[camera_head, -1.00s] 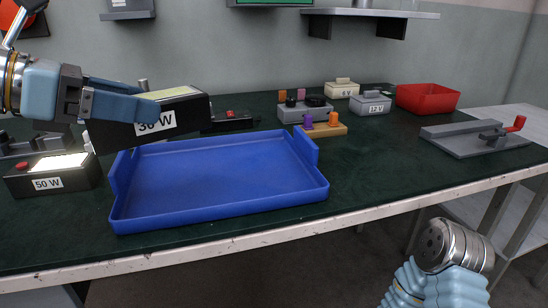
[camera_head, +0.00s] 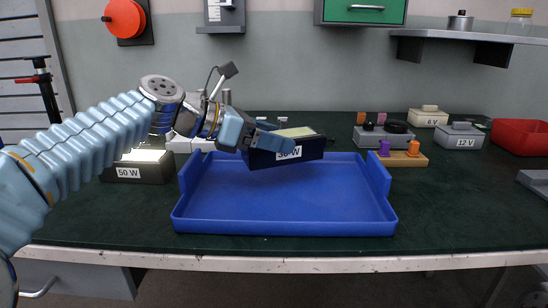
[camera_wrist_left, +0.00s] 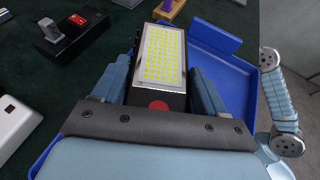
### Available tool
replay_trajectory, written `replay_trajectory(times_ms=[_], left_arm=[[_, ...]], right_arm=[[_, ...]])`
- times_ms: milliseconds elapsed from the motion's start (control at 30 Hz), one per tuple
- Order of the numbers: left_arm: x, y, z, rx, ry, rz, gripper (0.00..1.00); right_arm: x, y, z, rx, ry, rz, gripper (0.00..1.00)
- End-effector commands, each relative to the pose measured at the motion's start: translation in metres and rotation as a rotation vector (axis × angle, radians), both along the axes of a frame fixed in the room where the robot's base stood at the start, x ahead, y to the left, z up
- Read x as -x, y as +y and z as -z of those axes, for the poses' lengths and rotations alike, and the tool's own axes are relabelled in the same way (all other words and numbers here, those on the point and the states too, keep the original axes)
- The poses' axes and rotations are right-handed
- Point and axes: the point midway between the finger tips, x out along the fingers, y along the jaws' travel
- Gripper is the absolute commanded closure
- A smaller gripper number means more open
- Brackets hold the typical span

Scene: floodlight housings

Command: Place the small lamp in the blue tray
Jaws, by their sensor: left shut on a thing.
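A dark lamp (camera_head: 307,152) with a pale yellow lit panel and a white label, readable as 30 W in the earlier frame, is in my left gripper (camera_head: 270,136). The lamp is slightly tilted and held over the back part of the blue tray (camera_head: 230,212); its exact height above the tray is hard to tell. In the left wrist view the lamp's yellow LED panel (camera_wrist_left: 163,55) sits between the two fingers of the left gripper (camera_wrist_left: 160,88), with a red round spot at its near end. The tray, otherwise empty, shows behind it (camera_wrist_left: 222,42). My right gripper is out of view.
A 50 W lamp (camera_head: 140,168) stands left of the tray. Right of it are a grey box with knobs (camera_head: 383,136), a wooden block with pegs (camera_head: 402,159), the 6 V (camera_head: 428,118) and 12 V (camera_head: 459,137) boxes and a red bin (camera_head: 520,137).

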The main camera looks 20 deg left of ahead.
Motion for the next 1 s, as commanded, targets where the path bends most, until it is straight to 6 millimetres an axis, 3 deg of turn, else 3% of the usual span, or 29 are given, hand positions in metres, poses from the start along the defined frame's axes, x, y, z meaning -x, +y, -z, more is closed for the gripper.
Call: replay_trajectory(times_ms=[300, 667, 700, 867, 1000], left_arm=[[-0.008, -0.002, 0.039, 0.002, 0.001, -0.002, 0.77], [-0.008, -0.002, 0.042, 0.002, -0.001, 0.000, 0.77], [-0.008, -0.002, 0.043, 0.000, 0.000, 0.000, 0.25], [-0.008, -0.002, 0.043, 0.000, 0.000, 0.000, 0.02], [-0.008, -0.002, 0.043, 0.001, 0.001, 0.000, 0.02]], right_arm=[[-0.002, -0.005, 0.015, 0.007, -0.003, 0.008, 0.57], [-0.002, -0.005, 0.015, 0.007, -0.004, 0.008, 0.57], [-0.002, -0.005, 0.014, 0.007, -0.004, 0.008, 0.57], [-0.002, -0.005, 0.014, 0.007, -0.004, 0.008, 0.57], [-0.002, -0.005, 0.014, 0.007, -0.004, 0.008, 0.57]])
